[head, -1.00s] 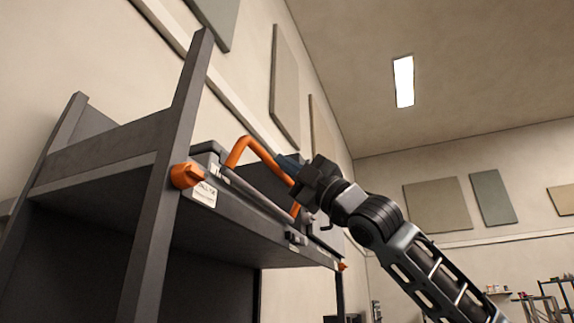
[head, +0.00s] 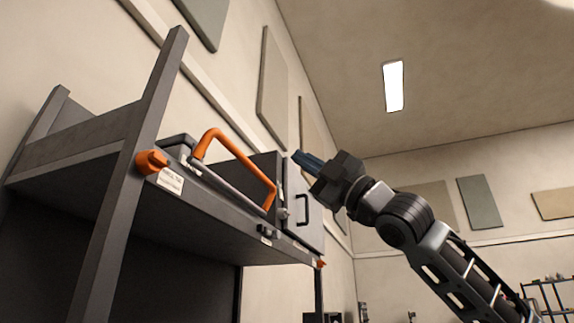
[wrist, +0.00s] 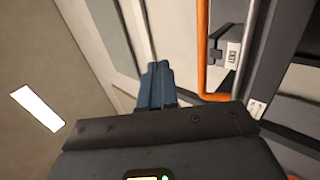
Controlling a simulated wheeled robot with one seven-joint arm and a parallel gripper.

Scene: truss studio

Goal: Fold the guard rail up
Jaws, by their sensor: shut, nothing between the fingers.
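The guard rail (head: 240,156) is an orange U-shaped bar on the front edge of the dark shelf (head: 190,205). It rises above the edge, with a grey bar running along its foot. In the wrist view the orange rail (wrist: 203,50) runs down the picture to a bend, right of my fingers. My gripper (head: 299,158) is right of the rail in the head view, apart from it, with its blue fingers together and empty. The fingers (wrist: 157,68) also show in the wrist view. Whether the rail is latched cannot be told.
A grey box with a door (head: 302,205) stands on the shelf, behind my fingers in the head view. Orange knobs (head: 151,162) sit at the shelf's front corners. A slanted post (head: 135,180) rises at left. The air to the right is open.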

